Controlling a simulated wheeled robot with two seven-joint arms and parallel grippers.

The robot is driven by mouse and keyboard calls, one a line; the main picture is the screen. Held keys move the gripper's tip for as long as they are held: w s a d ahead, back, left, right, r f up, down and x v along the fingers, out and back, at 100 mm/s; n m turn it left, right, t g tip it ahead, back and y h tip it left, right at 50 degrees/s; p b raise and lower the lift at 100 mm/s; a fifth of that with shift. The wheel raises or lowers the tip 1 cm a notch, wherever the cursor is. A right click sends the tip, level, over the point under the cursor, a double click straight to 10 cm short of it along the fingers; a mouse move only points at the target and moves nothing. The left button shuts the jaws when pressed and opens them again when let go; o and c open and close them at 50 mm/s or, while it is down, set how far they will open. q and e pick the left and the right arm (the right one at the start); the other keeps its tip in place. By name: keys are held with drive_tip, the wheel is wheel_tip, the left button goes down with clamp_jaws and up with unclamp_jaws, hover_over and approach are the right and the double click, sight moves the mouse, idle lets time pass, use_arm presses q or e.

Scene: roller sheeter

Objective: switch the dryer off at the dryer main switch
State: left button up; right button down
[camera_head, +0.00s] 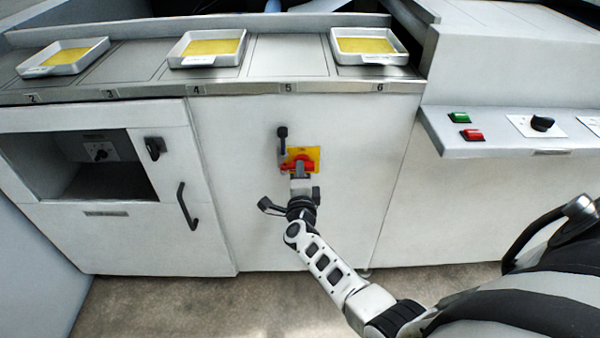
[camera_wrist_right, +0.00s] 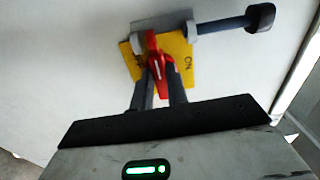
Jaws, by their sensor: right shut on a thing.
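The dryer main switch is a red rotary handle (camera_wrist_right: 155,62) on a yellow plate (camera_wrist_right: 181,47), mounted on the white front panel. In the head view the yellow plate (camera_head: 315,153) sits below the number 5 position, with the red handle (camera_head: 304,163) partly covered by my gripper. My right gripper (camera_head: 301,173) is at the switch. My left gripper is not in view.
A dark-ended lever (camera_head: 282,140) stands out right beside the plate. Trays with yellow contents (camera_head: 80,68) rest on the counter above. A green button (camera_head: 459,118), a red button (camera_head: 473,135) and a black knob (camera_head: 542,123) are on the right console. A door handle (camera_head: 187,206) is at left.

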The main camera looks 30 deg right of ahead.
drive_tip(key=shift+f, duration=0.1)
drive_tip(key=c, duration=1.4)
unclamp_jaws()
drive_tip(key=shift+s+a, duration=0.1)
drive_tip(key=p+v, duration=0.3)
drive_tip(key=v, duration=0.4)
drive_tip(key=shift+s+a, duration=0.1)
drive_tip(key=shift+s, duration=0.1)
drive_tip(key=s+a+n+g+y, duration=0.1)
drive_tip(key=s+a+n+y, duration=0.3)
drive_tip(key=n, duration=0.5)
drive_tip(key=s+a+r+n+g+y, duration=0.1)
drive_tip(key=s+a+n+g+y, duration=0.1)
drive_tip(key=s+a+n+y, duration=0.2)
drive_tip(key=s+a+n+g+y, duration=0.1)
drive_tip(key=s+a+n+y, duration=0.4)
drive_tip(key=s+n, duration=0.6)
drive_tip(key=shift+s+a+r+n+g, duration=0.1)
drive_tip(key=shift+a+r+n+g, duration=0.05)
drive_tip(key=shift+a+n, duration=0.55)
drive_tip(key=shift+s+a+r+n+g, duration=0.1)
drive_tip(key=shift+a+r+n+g, duration=0.05)
drive_tip(key=shift+a+n, duration=0.5)
